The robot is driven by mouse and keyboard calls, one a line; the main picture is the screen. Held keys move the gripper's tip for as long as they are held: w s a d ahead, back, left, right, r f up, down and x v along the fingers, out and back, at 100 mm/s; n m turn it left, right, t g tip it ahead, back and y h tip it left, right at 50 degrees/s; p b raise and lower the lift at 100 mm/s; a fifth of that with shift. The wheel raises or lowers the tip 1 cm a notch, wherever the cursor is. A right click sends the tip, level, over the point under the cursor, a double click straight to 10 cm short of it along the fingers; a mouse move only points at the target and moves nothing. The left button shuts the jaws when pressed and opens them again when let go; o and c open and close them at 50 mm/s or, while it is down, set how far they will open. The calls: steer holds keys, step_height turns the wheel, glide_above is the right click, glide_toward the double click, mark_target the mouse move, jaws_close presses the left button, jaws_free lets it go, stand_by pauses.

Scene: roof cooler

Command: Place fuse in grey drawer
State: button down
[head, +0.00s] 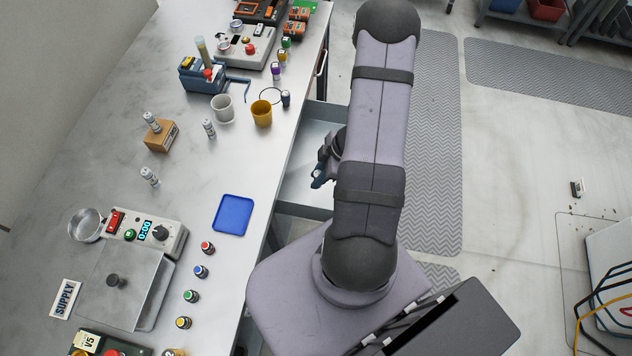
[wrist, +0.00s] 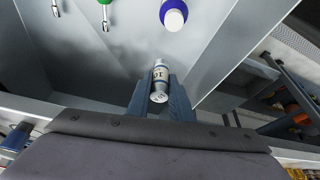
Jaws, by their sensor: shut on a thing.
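My gripper (head: 322,175) is over the open grey drawer (head: 305,188) at the table's front edge, partly hidden by my arm in the head view. In the wrist view, my gripper's blue fingers (wrist: 160,96) are shut on a white and grey cylindrical fuse (wrist: 160,78) with dark print. The fuse is not clearly visible in the head view. Grey drawer walls (wrist: 228,45) surround the space beyond the fuse in the wrist view. I cannot tell how high the fuse is above the drawer floor.
Similar white cylinders (head: 209,128) stand on the table, one on a wooden block (head: 160,136). A blue tray (head: 233,214) and a yellow cup (head: 261,114) are near the drawer. A blue-and-white item (wrist: 173,14) and a green-topped item (wrist: 104,12) show beyond the fuse.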

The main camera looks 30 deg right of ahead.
steer(key=shift+f+b, duration=0.35)
steer(key=shift+f, duration=2.7)
steer(key=shift+f, duration=0.15)
steer(key=c, duration=1.6)
jaws_free()
